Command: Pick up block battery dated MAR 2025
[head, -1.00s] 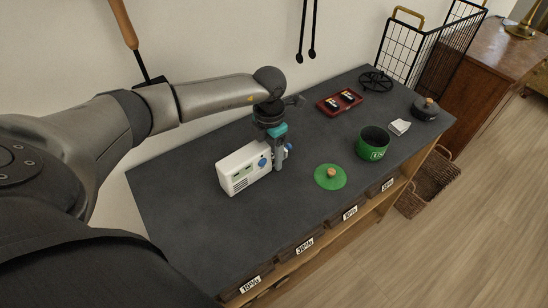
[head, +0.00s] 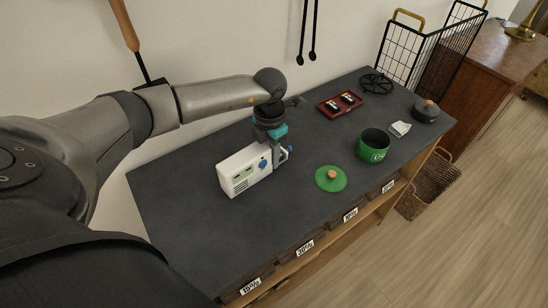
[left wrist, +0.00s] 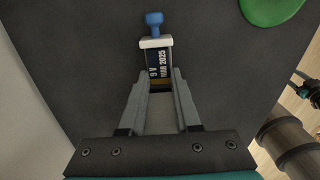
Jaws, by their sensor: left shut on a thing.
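A block battery (left wrist: 158,62) with a dark label reading "9 V MAR 2025" and a gold band stands between the fingers of my left gripper (left wrist: 160,80) in the left wrist view. The gripper is shut on it. A white piece with a blue knob (left wrist: 153,22) shows just beyond the battery; I cannot tell how it joins it. In the head view my left gripper (head: 276,158) is low over the dark tabletop, at the right end of a white device (head: 240,172) with a blue dial. The fingers hide the battery there.
A green lid (head: 331,179), a green pot (head: 372,146), a red tray (head: 329,112) holding small items, a white block (head: 400,128) and a dark lidded pot (head: 426,111) stand to the right. The table (head: 190,240) is clear in front.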

